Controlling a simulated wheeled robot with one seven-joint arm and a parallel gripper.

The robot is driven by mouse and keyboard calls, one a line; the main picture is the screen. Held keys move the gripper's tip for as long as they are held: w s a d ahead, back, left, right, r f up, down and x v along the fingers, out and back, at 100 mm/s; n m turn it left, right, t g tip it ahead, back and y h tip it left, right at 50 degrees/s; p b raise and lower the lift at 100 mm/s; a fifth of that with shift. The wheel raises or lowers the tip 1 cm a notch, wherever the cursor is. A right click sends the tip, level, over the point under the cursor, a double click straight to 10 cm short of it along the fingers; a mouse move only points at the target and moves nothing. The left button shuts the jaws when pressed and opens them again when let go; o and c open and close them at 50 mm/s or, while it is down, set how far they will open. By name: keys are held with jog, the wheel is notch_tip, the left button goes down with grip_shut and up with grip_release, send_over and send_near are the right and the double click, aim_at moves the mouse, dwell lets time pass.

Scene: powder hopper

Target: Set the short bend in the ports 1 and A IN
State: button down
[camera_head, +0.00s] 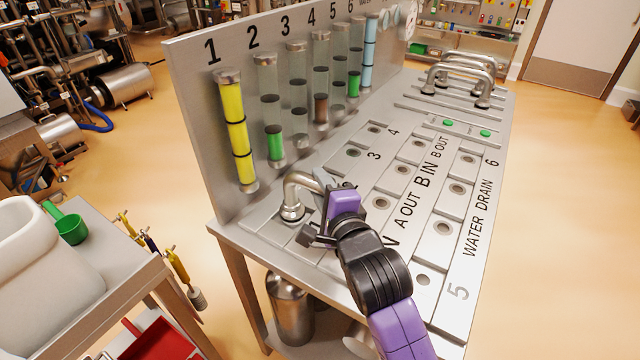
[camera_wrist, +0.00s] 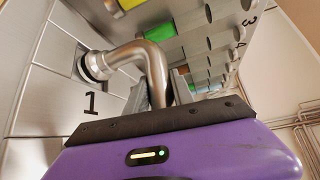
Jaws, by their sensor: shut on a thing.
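The short bend (camera_head: 301,184) is a shiny steel elbow at the near left corner of the panel. In the head view its left end, with a round collar (camera_head: 291,212), is at the left-corner port; I cannot tell if it is fully seated. The wrist view shows the bend (camera_wrist: 140,52) with its collar beside the printed 1. My gripper (camera_head: 322,204) is shut on the bend's right part, from the right. The bend's other end and the A IN port are hidden behind my gripper; only the last letter of that label shows.
Several longer bends (camera_head: 462,72) stand at the panel's far end. Several upright tubes, the nearest yellow (camera_head: 236,133), line the back board (camera_head: 200,110) close behind my gripper. Open ports lie farther along the panel. A side table with a green scoop (camera_head: 68,224) is at the left.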

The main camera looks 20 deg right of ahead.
dwell(0.3)
jog(key=c, duration=1)
grip_release()
jog(key=shift+f, duration=0.2)
jog(key=shift+s+a+r+b, duration=0.1)
jog(key=shift+s+r+b, duration=0.1)
jog(key=shift+s, duration=1.1)
jog(key=shift+s+a+r+b, duration=0.15)
jog(key=shift+s+r, duration=0.1)
jog(key=shift+s, duration=1.05)
jog(key=shift+s+r+b, duration=0.15)
jog(key=shift+s+r, duration=0.05)
jog(key=shift+s, duration=1.1)
jog(key=shift+s+f, duration=0.1)
